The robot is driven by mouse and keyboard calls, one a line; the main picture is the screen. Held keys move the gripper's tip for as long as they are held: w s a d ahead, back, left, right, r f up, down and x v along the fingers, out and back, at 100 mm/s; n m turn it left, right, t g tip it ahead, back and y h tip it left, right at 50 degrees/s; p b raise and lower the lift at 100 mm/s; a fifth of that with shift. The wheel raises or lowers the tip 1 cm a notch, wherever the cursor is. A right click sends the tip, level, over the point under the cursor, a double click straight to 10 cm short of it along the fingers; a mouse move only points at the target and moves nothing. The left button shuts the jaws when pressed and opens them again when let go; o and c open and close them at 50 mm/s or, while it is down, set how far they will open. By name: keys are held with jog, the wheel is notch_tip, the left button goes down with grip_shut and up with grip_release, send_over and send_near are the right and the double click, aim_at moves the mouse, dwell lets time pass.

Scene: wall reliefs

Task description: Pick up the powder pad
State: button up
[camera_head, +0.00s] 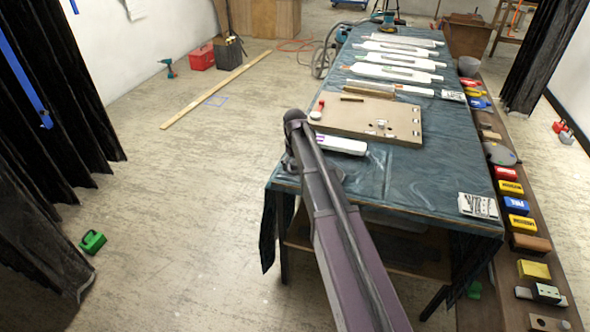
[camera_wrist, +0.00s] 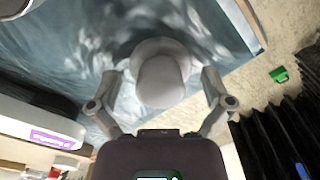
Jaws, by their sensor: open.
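In the wrist view a pale grey rounded object with a wide round base and a thick knob, which looks like the powder pad (camera_wrist: 162,80), sits over the blue-green table cloth. My gripper (camera_wrist: 159,76) is open, with one finger on each side of it. Small gaps seem to show between the fingers and the pad; contact cannot be made out. In the head view my arm reaches to the table's near left corner, and it hides the pad and most of my gripper (camera_head: 292,160).
A white case with a purple label (camera_wrist: 45,130) lies close by, also seen in the head view (camera_head: 343,145). A brown board (camera_head: 368,118) with small items is behind it. A card (camera_head: 478,205) lies at the front right. The near middle of the cloth-covered table (camera_head: 420,180) is clear.

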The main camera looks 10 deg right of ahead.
jog(key=shift+c, duration=0.2)
dwell(0.3)
jog(key=shift+r, duration=0.1)
jog(key=c, duration=0.9)
jog(key=shift+s, duration=0.1)
jog(key=shift+r, duration=0.1)
jog(key=shift+r, duration=0.1)
jog(key=shift+c, duration=0.7)
jog(key=shift+r+p, duration=0.25)
jog(key=shift+p, duration=0.2)
grip_shut()
jog(key=shift+r+p, duration=0.9)
jog(key=shift+p, duration=0.05)
jog(key=s+r+p, duration=0.2)
jog(key=s, duration=1.4)
jog(key=shift+a, duration=0.2)
